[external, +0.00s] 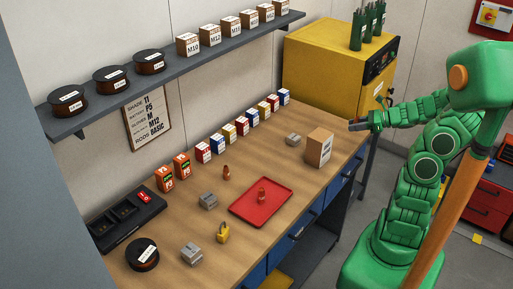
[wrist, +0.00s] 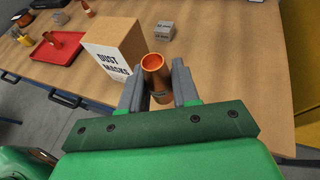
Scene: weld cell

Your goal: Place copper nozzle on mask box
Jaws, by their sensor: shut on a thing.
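My gripper (wrist: 158,88) is shut on a copper nozzle (wrist: 154,65), whose open round end points up and away from the jaws in the wrist view. The mask box, a brown cardboard box marked DUST MASKS (wrist: 125,40), stands on the bench just beyond and left of the nozzle in that view. In the external view the box (external: 319,147) is near the bench's right end, and my gripper (external: 355,125) is to its right, apart from it. The nozzle is too small to make out there.
A red tray (external: 240,212) holds another copper piece (external: 262,195), and a similar one (external: 226,173) stands behind it. A grey block (external: 293,140) sits behind the box. Several small boxes line the wall. A yellow cabinet (external: 310,65) stands beyond the bench.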

